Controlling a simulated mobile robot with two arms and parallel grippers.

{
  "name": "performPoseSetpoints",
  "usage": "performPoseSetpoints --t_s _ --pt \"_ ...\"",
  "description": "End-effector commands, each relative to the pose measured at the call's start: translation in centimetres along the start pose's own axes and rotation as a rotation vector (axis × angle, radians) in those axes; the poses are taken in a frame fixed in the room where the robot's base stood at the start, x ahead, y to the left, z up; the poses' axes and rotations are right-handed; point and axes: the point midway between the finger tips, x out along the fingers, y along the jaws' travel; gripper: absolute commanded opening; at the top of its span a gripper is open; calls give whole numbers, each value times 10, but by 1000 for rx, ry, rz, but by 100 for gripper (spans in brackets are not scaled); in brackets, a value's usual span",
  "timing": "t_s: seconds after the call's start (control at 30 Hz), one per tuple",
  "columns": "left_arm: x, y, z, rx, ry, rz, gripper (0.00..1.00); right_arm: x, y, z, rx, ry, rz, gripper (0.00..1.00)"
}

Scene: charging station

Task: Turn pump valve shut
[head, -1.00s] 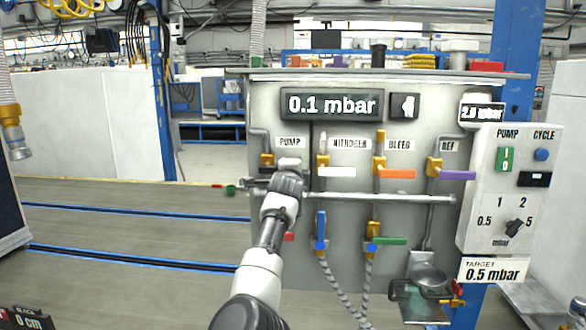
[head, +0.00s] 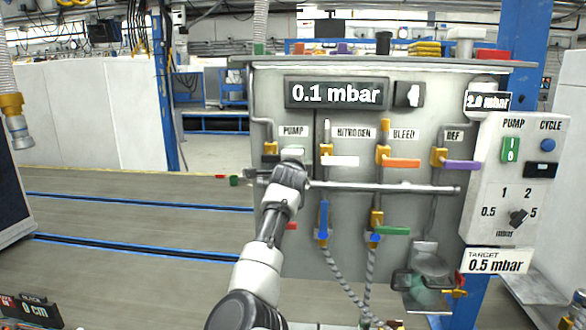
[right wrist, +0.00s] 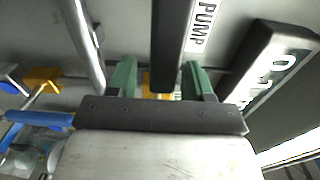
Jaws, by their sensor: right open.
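In the right wrist view the green-tipped fingers (right wrist: 162,80) are apart, on either side of the handle's line. I cannot tell whether they touch it. My left gripper is out of view.
A horizontal rail (head: 390,188) crosses the panel below the upper valves. The nitrogen handle (head: 340,161), orange bleed handle (head: 402,163) and purple ref handle (head: 463,165) stand to the right. The display (head: 336,94) reads 0.1 mbar; the target sign (head: 495,262) reads 0.5 mbar.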

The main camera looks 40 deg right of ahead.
Motion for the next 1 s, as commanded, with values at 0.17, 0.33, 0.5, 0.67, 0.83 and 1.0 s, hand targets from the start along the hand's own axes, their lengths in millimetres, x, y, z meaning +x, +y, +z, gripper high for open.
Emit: performPoseSetpoints --t_s 0.17,0.33,0.5,0.67,0.83,1.0 --pt "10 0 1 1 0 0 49 -30 3 1 2 -2 -1 51" --pt "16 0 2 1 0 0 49 -60 2 1 4 -2 -2 51" --pt "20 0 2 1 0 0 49 -82 2 1 4 -2 -1 51" --pt "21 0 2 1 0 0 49 -93 0 0 2 -2 -2 51" --pt "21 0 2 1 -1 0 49 -94 0 1 2 -2 -1 51" --pt "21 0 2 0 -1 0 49 -94 0 1 2 -2 -1 51"
